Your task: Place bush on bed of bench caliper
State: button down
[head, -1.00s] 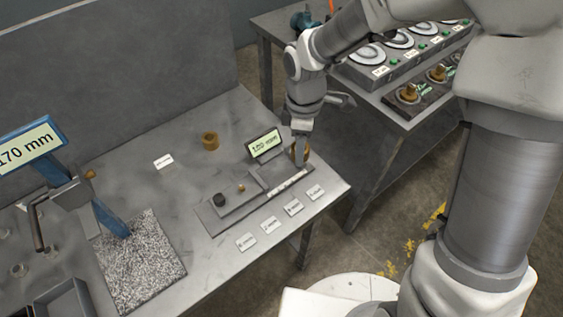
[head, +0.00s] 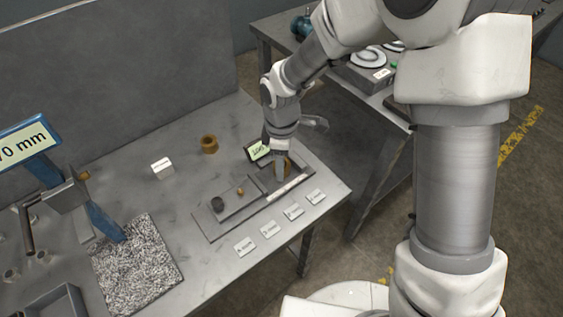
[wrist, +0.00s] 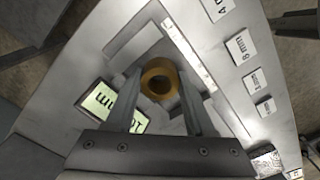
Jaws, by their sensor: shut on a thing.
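My gripper (head: 281,163) is shut on a brass-coloured bush (wrist: 159,79), a ring with its round hole facing the wrist camera. The bush (head: 289,164) is partly hidden by the fingers in the head view. The gripper is over the right part of the bench caliper (head: 210,227), a grey plate with a raised bed, a pale scale strip and a lit display (head: 259,151). In the wrist view the display (wrist: 101,99) is left of the bush and the scale strip (wrist: 188,58) is right of it. I cannot tell whether the bush touches the bed.
Another brass ring (head: 209,144) stands on the table behind the caliper. Several small label plates (head: 269,229) lie along its front. A speckled slab (head: 135,265) and a blue stand with a display (head: 28,140) are at left. A second table (head: 380,150) is at back right.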

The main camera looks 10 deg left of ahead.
jog(key=c, duration=0.5)
grip_release()
jog(key=shift+f, duration=0.1)
jog(key=shift+c, duration=0.2)
notch_tip(320, 180, up, 12)
jog(key=p, duration=0.3)
jog(key=s+d+r+m+t, duration=0.35)
jog(key=d+r+m, duration=0.65)
jog(key=d, duration=0.4)
jog(key=s+d+r+m+t, duration=0.2)
jog(key=s+d+r+m, duration=0.3)
jog(key=s+d+m, duration=0.3)
jog(key=shift+s+d+m, duration=0.4)
jog(key=shift+s+d, duration=0.4)
jog(key=shift+s, duration=0.35)
